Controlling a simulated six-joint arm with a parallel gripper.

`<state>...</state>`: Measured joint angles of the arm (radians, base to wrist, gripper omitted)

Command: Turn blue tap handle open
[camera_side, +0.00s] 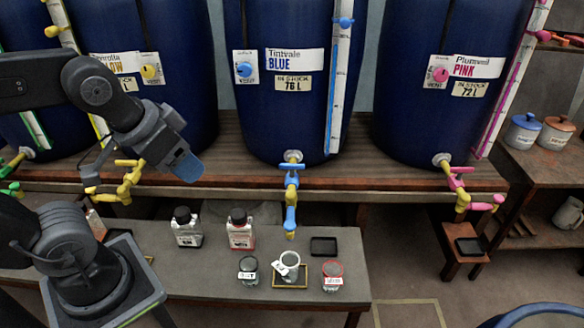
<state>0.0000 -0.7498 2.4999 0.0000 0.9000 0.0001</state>
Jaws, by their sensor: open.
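The blue tap handle (292,166) is a small bar lying crosswise on top of the tap at the foot of the blue vat (285,125), labelled "Tintvale BLUE". Below it the blue tap spout (291,205) hangs down to a yellow tip. My gripper (188,168) is open, at the end of my arm, left of the blue handle and clear of it. Its fingers are small and hard to make out. No liquid shows falling from the spout. A glass jar with a white tag (289,262) stands below the spout on a gold-edged tray (289,284).
The yellow tap (130,180) is close below my arm on the left. The pink tap (462,190) is at the right. Two black-capped bottles (186,228) (239,230) stand behind on the bench.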

